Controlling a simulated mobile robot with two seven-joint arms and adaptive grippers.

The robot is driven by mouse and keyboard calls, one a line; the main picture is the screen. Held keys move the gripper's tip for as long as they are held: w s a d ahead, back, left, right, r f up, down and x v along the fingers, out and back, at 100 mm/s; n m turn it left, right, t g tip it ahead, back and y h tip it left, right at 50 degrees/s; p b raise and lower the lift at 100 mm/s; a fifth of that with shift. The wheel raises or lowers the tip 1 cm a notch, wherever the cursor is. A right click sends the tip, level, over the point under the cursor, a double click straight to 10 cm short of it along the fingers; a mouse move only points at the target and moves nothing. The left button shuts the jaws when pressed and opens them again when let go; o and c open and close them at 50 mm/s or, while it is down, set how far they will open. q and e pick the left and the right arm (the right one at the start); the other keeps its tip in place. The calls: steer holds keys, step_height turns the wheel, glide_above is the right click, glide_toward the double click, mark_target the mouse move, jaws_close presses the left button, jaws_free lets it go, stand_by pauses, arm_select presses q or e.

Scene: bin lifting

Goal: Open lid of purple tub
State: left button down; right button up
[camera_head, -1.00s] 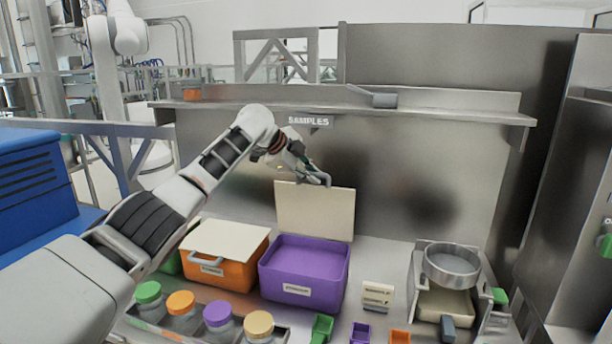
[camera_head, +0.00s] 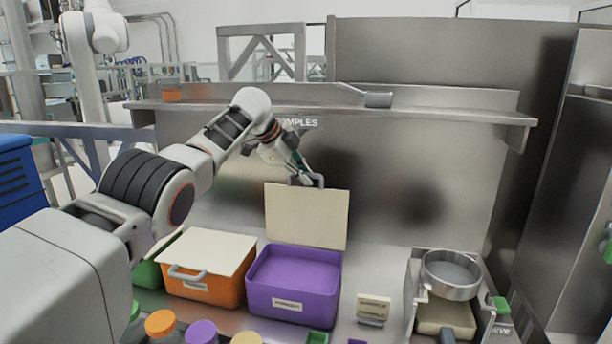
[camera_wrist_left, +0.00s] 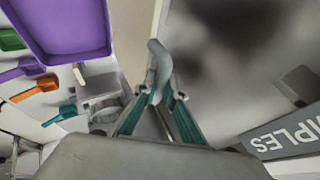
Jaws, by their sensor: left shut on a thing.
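The purple tub (camera_head: 292,300) stands on the bench, and its cream lid (camera_head: 306,217) is raised upright at the tub's back edge. The tub's interior shows purple. My left gripper (camera_head: 306,180) is at the lid's top edge, shut on the grey lid handle (camera_head: 319,180). In the left wrist view my left gripper's fingers (camera_wrist_left: 158,98) close around the grey handle (camera_wrist_left: 158,65), and part of the purple tub (camera_wrist_left: 65,25) shows at top left. My right gripper is not in view.
An orange tub (camera_head: 215,290) with a cream lid stands left of the purple tub, with a green tub (camera_head: 147,274) beyond it. Coloured-lid jars line the front. A round sieve pan (camera_head: 451,275) stands at right. A steel wall and shelf (camera_head: 440,110) rise behind.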

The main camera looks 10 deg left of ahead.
arm_select(q)
steer(key=c, duration=2.1)
jaws_free()
steer(key=shift+s+a, duration=0.1)
steer(key=shift+a, duration=0.15)
steer(key=shift+d+f, duration=0.1)
steer(key=shift+f, duration=0.05)
steer(key=shift+s+r, duration=0.1)
steer(key=shift+r, duration=0.3)
steer(key=v, duration=1.1)
steer(key=shift+s+a+r, duration=0.15)
steer(key=shift+a+r, duration=0.1)
steer(key=shift+f, duration=0.1)
